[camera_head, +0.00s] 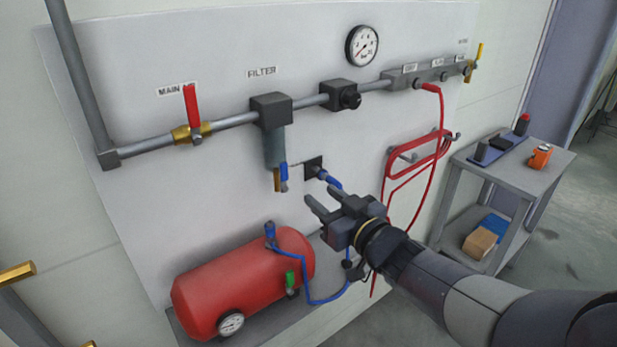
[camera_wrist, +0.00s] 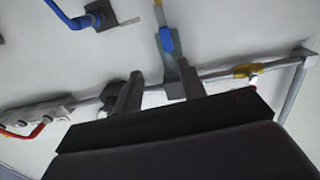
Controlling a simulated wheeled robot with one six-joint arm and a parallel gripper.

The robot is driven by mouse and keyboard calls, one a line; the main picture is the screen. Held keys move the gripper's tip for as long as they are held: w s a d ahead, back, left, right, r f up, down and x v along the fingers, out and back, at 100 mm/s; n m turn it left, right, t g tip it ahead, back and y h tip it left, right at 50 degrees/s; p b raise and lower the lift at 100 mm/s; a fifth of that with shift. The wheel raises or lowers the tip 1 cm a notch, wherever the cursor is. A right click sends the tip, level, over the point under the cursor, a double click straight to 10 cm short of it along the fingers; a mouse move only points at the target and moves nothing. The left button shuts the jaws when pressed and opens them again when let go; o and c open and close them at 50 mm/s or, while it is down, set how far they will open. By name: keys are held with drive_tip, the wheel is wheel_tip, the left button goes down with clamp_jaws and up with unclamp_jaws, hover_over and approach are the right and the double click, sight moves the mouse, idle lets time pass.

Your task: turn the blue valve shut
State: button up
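The blue valve (camera_head: 284,173) is a small blue handle beside a brass stub under the filter (camera_head: 274,140) on the wall panel. Its handle hangs roughly straight down, along the stub. In the wrist view, which is upside down, the blue handle (camera_wrist: 166,39) shows beyond and between my fingers. My gripper (camera_head: 319,193) is open and empty, to the right of the valve, slightly lower, and apart from it. Both fingers also show in the wrist view (camera_wrist: 160,76), with a clear gap between them. My fingers hide part of the filter there.
A blue hose fitting (camera_head: 328,178) sits on a dark wall plate just above my gripper. A red tank (camera_head: 245,280) with a blue hose stands below. A red-handled valve (camera_head: 192,108) is on the pipe at left. A red hose (camera_head: 435,150) and a grey cart (camera_head: 520,172) are at right.

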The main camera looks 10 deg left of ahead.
sight(285, 171)
drive_tip(key=shift+y, duration=0.3)
drive_tip(key=x, duration=0.3)
drive_tip(key=p+x, duration=0.1)
drive_tip(key=x, duration=0.3)
drive_tip(key=p+x, duration=0.1)
drive_tip(key=x, duration=0.3)
drive_tip(key=shift+s+a+f, duration=0.15)
drive_tip(key=shift+a+f, duration=0.05)
drive_tip(key=shift+a, duration=0.25)
drive_tip(key=shift+c, duration=0.6)
clamp_jaws()
